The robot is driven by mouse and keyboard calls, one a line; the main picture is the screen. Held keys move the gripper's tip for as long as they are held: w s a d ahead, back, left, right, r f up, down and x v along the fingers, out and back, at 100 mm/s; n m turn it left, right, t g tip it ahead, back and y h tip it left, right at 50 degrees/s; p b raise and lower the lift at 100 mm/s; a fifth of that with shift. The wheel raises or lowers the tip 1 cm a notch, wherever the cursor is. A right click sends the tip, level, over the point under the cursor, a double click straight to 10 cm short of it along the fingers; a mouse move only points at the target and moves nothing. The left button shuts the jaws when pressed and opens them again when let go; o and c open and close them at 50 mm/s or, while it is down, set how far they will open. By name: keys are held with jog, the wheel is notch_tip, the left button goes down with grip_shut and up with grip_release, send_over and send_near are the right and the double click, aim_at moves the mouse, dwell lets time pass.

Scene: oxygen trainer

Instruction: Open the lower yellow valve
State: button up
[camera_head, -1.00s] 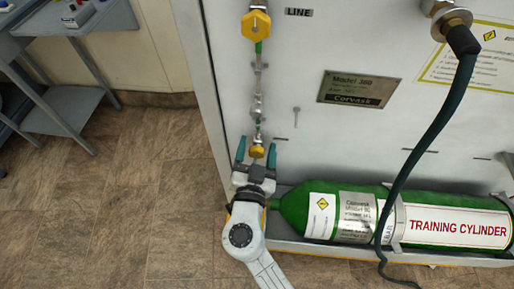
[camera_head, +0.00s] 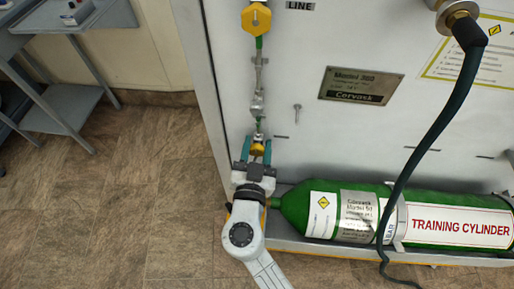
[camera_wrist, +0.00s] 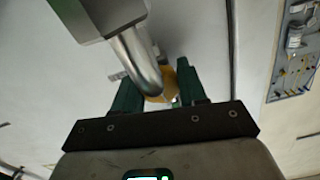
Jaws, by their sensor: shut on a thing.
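The lower yellow valve (camera_head: 258,149) sits on the thin vertical pipe at the left edge of the white panel. My gripper (camera_head: 257,150) is at it from below, its two teal fingers on either side, shut on the valve. In the wrist view the yellow valve (camera_wrist: 168,84) shows between the green fingers of my gripper (camera_wrist: 160,92), partly hidden behind a curved metal pipe. An upper yellow valve (camera_head: 256,18) sits higher on the same pipe, well apart from my gripper.
A green training cylinder (camera_head: 370,215) lies on the panel's base shelf, right of my gripper. A dark hose (camera_head: 437,125) hangs across the panel from a brass fitting (camera_head: 456,14). A grey-blue cart (camera_head: 60,100) stands at the far left. The floor (camera_head: 150,190) between is clear.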

jog(key=shift+r+n+b, duration=0.1)
jog(key=shift+n+b, duration=0.9)
jog(key=shift+n, duration=0.9)
jog(key=o, duration=1.1)
jog(key=shift+c, duration=0.2)
jog(key=s, duration=1)
jog(key=shift+s+a, duration=0.25)
jog(key=shift+s, duration=0.15)
